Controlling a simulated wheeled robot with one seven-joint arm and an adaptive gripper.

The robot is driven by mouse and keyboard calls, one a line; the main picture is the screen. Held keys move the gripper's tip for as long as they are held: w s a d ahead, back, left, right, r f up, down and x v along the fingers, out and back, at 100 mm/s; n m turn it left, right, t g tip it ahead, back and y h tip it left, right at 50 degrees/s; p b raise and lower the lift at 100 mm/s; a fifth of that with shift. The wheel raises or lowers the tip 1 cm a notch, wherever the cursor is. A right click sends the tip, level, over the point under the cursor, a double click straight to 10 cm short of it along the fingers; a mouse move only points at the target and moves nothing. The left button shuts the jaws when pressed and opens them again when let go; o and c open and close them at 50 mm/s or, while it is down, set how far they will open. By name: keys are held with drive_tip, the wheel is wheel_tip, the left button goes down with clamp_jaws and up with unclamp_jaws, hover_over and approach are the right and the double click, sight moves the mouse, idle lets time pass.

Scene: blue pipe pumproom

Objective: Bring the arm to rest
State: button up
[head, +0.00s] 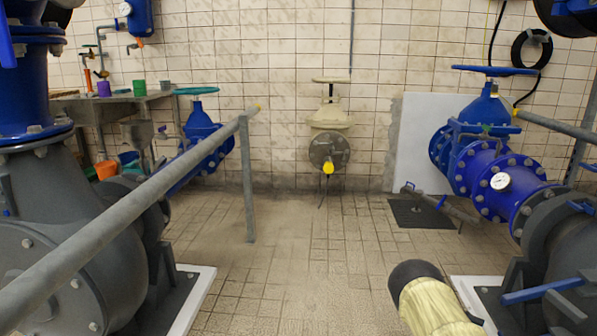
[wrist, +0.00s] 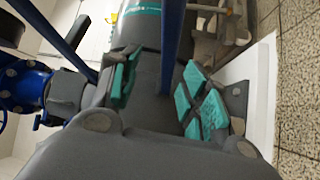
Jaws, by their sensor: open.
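My gripper (wrist: 163,88) shows in the wrist view, with teal pads on its two fingers. The fingers are apart and nothing is held between them. Behind them is a large dark grey machine body (wrist: 140,32) with a teal label at the top of the picture. Whether the fingers touch it I cannot tell. The gripper cannot be made out in the head view.
In the head view, a grey handrail (head: 125,215) crosses the left side, near a large grey pump (head: 80,265). Blue valves and pipe (head: 495,180) stand at right. Tiled floor (head: 290,250) is clear in the middle. A white plinth (wrist: 262,95) edges the wrist view.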

drive_tip(key=s+d+f+n+t+h, duration=0.3)
drive_tip(key=f+n+t+h, duration=0.35)
drive_tip(key=t, duration=0.85)
drive_tip(key=s+a+f+n+t+y+p, duration=0.1)
drive_tip(key=s+a+f+n+t+y, duration=0.2)
drive_tip(key=s+a+f+y, duration=0.35)
drive_tip(key=s+a+f+n+t+y, duration=0.3)
drive_tip(key=s+a+y, duration=0.1)
drive_tip(key=a, duration=0.6)
drive_tip(key=s+a+r+g+y, duration=0.2)
drive_tip(key=s+a+g+y, duration=0.15)
drive_tip(key=s+a, duration=0.85)
drive_tip(key=s+a+r+g+y, duration=0.1)
drive_tip(key=s+a+g+y, duration=0.3)
drive_tip(key=s+a, duration=0.75)
wheel_tip(320, 180, up, 38)
drive_tip(key=s+d+t+y+p, duration=0.1)
drive_tip(key=s+d+p, duration=0.1)
drive_tip(key=p, duration=3.6)
drive_tip(key=shift+s+r, duration=0.15)
drive_tip(key=shift+r, duration=0.1)
drive_tip(key=shift+m+t, duration=0.25)
